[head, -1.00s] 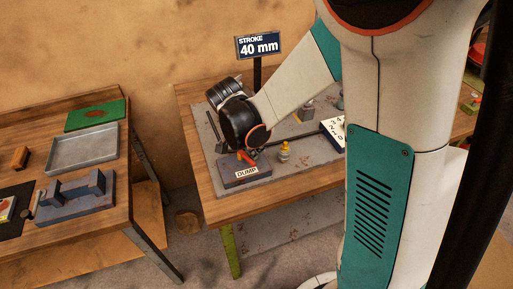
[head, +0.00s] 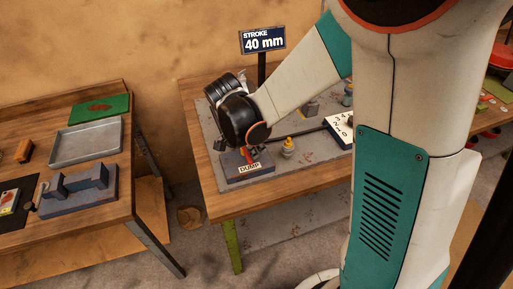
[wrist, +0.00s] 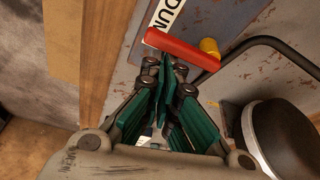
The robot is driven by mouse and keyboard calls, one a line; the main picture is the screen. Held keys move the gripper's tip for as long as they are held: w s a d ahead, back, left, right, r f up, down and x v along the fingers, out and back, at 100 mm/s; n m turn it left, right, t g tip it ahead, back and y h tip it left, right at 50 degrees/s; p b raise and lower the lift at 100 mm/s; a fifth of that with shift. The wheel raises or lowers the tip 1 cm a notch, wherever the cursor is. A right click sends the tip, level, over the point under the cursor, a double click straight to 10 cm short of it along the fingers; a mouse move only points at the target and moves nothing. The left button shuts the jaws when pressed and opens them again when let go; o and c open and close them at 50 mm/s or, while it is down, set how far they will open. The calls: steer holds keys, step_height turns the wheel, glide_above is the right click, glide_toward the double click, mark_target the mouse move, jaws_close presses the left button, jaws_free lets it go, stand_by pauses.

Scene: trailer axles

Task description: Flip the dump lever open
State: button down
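The dump lever (head: 250,154) is a red bar on a grey-blue block (head: 232,172) with a white "DUMP" label (head: 249,167), near the front left of the middle table. In the wrist view the red lever (wrist: 182,48) lies across the view just beyond my fingertips, with part of the label (wrist: 166,17) behind it. My gripper (wrist: 165,70) has its fingers together, with nothing visible between them. Its tips are close to the lever; I cannot tell whether they touch. In the head view my gripper (head: 258,150) is small, dark and partly hidden by my wrist.
A yellow-topped bottle (head: 287,147) stands right of the block. A yellow piece (wrist: 210,47) shows beside the lever in the wrist view. A dark rod (head: 300,134) and numbered white board (head: 341,130) lie further right. A "STROKE 40 mm" sign (head: 263,41) stands behind.

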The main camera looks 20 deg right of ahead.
steer(key=shift+d, duration=0.4)
steer(key=d, duration=0.3)
steer(key=p+v, duration=0.2)
steer(key=v, duration=0.8)
steer(key=shift+w+p, duration=0.35)
steer(key=shift+d, duration=0.1)
steer(key=s+r+n+t+y+b, duration=0.2)
steer(key=s+n+t, duration=0.1)
steer(key=s+n, duration=0.4)
steer(key=s+d+r+n+t+y+b, duration=0.1)
steer(key=s+r+n+t, duration=0.2)
steer(key=s+n, duration=0.5)
steer(key=shift+s+y+b, duration=0.25)
steer(key=shift+y+b, duration=0.15)
